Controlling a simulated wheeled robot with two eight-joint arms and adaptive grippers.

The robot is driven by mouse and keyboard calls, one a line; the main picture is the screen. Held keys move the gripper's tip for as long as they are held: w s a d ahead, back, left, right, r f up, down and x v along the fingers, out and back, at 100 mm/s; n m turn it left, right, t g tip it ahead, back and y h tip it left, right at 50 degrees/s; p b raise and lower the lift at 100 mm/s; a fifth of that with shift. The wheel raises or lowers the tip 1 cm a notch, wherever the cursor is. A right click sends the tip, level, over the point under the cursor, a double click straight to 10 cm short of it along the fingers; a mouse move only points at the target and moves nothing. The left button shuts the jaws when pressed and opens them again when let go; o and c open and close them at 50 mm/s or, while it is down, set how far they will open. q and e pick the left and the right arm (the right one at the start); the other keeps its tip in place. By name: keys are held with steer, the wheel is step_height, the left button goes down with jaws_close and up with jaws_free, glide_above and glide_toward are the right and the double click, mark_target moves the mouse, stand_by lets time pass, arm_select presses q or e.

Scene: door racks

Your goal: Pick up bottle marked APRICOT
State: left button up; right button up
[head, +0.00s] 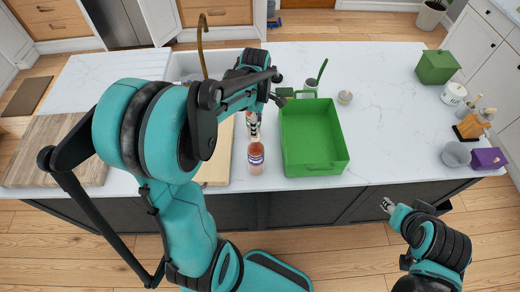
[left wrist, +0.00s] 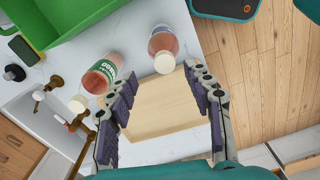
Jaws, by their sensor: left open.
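A pink bottle with a purple label (head: 256,157) stands at the counter's front, left of the green tray; it also shows in the left wrist view (left wrist: 161,43). A second pinkish bottle with a green label (left wrist: 101,72) stands beside it in the left wrist view. Its label shows some letters, but I cannot read APRICOT on either bottle. My left gripper (left wrist: 160,80) is open and empty above a wooden board, with both bottles ahead of its fingers. In the head view my left arm partly hides the second bottle. My right gripper (head: 388,206) hangs in front of the counter, away from the bottles.
The green tray (head: 309,168) stands right of the bottles. The wooden board (left wrist: 160,108) lies under my left gripper. A gold faucet (head: 203,45) rises behind the arm. A purple box (head: 488,159) and a grey cup (head: 456,154) stand at the right.

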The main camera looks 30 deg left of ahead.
arm_select(q)
glide_above(256, 154)
steer(key=w+a, duration=0.2)
steer(key=w, duration=0.1)
steer(key=f, duration=0.6)
steer(key=shift+s+d+f, duration=0.15)
steer(key=shift+d+f, duration=0.1)
steer(key=shift+f, duration=0.1)
steer(key=shift+s, duration=0.1)
steer(key=shift+c, duration=0.3)
jaws_close()
